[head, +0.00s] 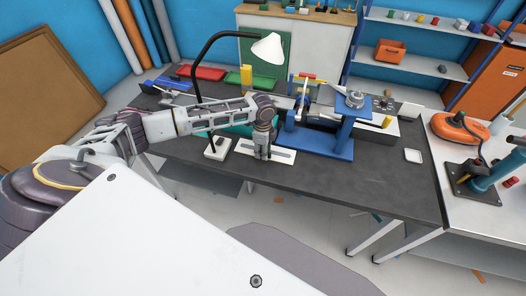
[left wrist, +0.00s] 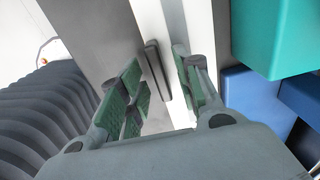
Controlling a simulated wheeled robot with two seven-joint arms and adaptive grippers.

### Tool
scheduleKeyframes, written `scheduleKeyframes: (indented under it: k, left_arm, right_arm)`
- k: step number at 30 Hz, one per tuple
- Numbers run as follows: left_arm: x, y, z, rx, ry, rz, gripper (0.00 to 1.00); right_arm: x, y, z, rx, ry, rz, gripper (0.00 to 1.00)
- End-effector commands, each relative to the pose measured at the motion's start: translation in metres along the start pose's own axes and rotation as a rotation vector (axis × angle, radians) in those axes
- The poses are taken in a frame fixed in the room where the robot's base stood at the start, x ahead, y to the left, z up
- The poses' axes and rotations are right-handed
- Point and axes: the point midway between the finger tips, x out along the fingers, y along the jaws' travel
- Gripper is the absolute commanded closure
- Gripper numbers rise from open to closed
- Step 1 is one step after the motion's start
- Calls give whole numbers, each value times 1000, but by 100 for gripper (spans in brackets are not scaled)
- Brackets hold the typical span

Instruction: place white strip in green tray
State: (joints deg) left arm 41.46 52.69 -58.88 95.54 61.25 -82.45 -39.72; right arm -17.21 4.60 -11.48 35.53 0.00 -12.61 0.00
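The white strip (head: 284,156) lies flat on the dark table near its front edge, with slots along it. In the left wrist view the strip (left wrist: 150,22) runs up the picture and shows a dark slot. My left gripper (head: 261,153) points down over the middle of the strip and hides part of it. Its green-padded fingers (left wrist: 157,60) stand apart on either side of the slot; I cannot tell if they touch the strip. The green tray (head: 264,83) is at the back of the table. My right gripper is not in view.
A red tray (head: 203,72) lies left of the green tray, with a yellow block (head: 246,75) near it. A black lamp (head: 267,47) arches over the table. A blue press-like fixture (head: 322,142) stands right of the gripper. A teal block (left wrist: 275,35) is close by.

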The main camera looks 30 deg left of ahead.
Motion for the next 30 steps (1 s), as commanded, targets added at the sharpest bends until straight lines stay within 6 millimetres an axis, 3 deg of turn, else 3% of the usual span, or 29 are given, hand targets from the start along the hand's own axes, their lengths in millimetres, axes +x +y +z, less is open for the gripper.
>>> scheduleKeyframes:
  k: [21, 30]
  left_arm:
    - [-96, -1, 0, 0, 2, -1, 66]
    - [-114, 0, 0, -1, 0, -1, 66]
  right_arm:
    - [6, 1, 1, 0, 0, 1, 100]
    - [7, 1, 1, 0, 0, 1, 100]
